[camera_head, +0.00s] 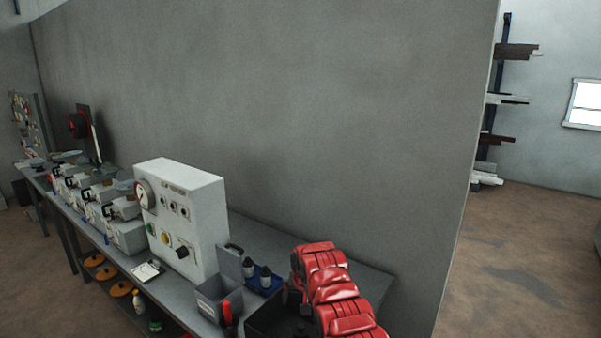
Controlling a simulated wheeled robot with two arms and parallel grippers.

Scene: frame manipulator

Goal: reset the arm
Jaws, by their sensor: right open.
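My right gripper (294,298) shows only as small dark parts at the lower middle, beside a bulky red segmented shape above the bench's near end. Its jaws are open, and I see nothing held between them. Its fingertips are hard to make out against the dark tray below. I cannot tell from this view how high it is above the bench. My left gripper and left arm are not in view.
A long grey workbench (262,235) runs along a grey wall (300,100). On it stand a white control box (190,215) with a gauge, several grey machines (125,232), a grey bin (218,298) and a blue tray (265,284). Open floor (525,260) lies at right.

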